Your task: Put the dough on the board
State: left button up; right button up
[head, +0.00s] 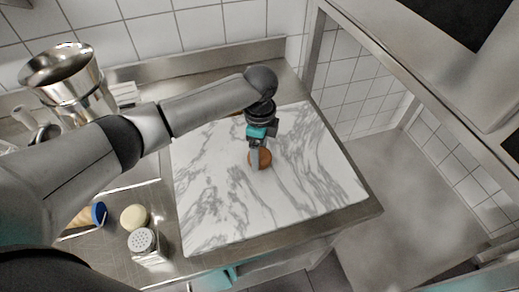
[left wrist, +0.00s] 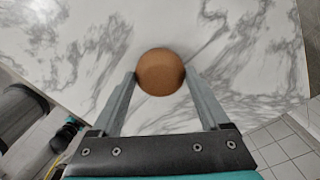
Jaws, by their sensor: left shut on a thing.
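The dough, a smooth brown round piece (head: 260,158), is between the fingers of my left gripper (head: 257,160), over the middle of the board. In the left wrist view the dough (left wrist: 160,72) sits between the two fingertips, and the left gripper (left wrist: 162,78) is shut on it. The board (head: 215,205) is a large white marble slab with grey veins, lying flat on the steel counter. I cannot tell whether the dough touches the board. My right gripper is not in view.
A pale round piece (head: 134,217), a shaker with a perforated top (head: 142,241) and a blue-ended item (head: 99,213) stand left of the board. A shiny metal vessel (head: 62,70) is at the back left. Most of the board is clear.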

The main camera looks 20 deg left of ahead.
pick_arm(q)
jog(key=o, duration=1.3)
jog(key=shift+f, duration=0.1)
notch_tip(320, 180, up, 12)
jog(key=shift+r+p, duration=0.2)
jog(key=shift+p, duration=0.5)
